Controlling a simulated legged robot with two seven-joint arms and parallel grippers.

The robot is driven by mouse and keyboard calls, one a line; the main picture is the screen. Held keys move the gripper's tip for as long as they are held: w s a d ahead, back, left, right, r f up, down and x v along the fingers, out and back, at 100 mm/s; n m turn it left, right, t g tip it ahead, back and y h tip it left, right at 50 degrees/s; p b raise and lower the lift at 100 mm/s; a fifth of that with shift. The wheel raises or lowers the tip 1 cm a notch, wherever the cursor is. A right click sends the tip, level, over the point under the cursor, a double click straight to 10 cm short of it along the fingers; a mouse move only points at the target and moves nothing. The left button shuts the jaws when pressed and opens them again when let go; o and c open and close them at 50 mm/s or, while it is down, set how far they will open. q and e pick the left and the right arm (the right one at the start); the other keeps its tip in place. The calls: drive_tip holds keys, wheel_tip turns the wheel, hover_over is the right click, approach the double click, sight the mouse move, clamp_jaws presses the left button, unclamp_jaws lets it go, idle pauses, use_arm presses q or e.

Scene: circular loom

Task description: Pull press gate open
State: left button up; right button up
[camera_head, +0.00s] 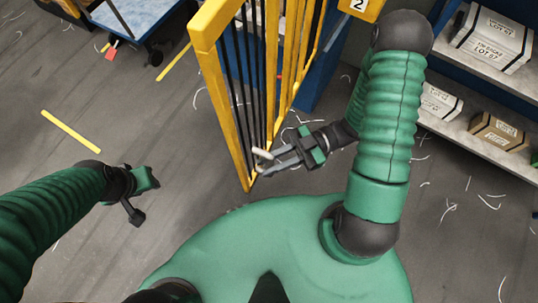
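The press gate (212,70) is a yellow frame with dark upright bars. It stands upright in the upper middle of the head view, seen at a steep angle. My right gripper (265,162) reaches in from the right, and its fingers are at the lower part of the gate's bars. The fingertips look a little apart, but I cannot tell whether a bar lies between them. My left gripper (145,197) is over the floor at the left, clear of the gate. Its finger opening does not show clearly.
A blue cart (150,22) with a red tag stands at the upper left. Grey shelves (480,135) with boxes stand at the right. A blue panel is behind the gate. Yellow strips and white thread scraps lie on the floor (100,110), which is otherwise open at the left.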

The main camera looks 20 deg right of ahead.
drive_tip(key=shift+o, duration=0.3)
drive_tip(key=shift+d, duration=0.1)
drive_tip(key=d, duration=1.7)
drive_tip(key=shift+w+f+p, duration=0.15)
drive_tip(key=shift+w+p, duration=0.1)
drive_tip(key=shift+p, duration=0.05)
